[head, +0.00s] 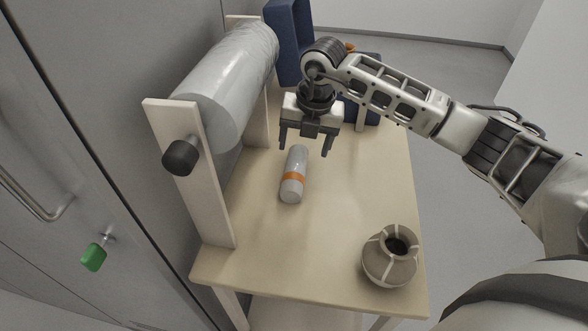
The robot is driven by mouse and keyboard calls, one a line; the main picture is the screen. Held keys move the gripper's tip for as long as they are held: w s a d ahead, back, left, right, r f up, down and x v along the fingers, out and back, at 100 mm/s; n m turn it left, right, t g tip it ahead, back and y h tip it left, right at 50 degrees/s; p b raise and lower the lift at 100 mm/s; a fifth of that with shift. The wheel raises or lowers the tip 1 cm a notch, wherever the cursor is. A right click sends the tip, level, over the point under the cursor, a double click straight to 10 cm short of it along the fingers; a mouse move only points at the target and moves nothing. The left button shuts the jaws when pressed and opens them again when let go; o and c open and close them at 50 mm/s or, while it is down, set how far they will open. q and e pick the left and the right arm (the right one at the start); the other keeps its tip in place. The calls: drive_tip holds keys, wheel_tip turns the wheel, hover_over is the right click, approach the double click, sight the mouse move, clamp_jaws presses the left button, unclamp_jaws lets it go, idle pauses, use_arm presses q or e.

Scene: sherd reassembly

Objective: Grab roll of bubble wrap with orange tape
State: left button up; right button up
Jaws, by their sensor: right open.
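A small grey roll of bubble wrap (297,164) with a band of orange tape (292,183) lies on the wooden table, its long side running away from me. My right gripper (304,149) is open, with its two fingers pointing down at the far end of the roll. The fingers show to either side of that end, but I cannot tell how high they are above it. Nothing shows held between them. My left gripper is not in view.
A large roll of wrap (215,85) hangs on a wooden stand (205,200) along the table's left side. A mended pot (378,262) stands at the front right of the table (300,255). A blue object (289,40) stands behind my gripper. The table's middle right is clear.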

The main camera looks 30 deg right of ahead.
sight(296, 166)
drive_tip(key=f, duration=0.3)
drive_tip(key=w+f, duration=0.1)
drive_tip(key=f, duration=0.2)
drive_tip(key=w+f, duration=0.1)
drive_tip(key=f, duration=0.2)
drive_tip(key=shift+w+a, duration=0.15)
drive_tip(key=shift+a, duration=0.25)
drive_tip(key=c, duration=1.1)
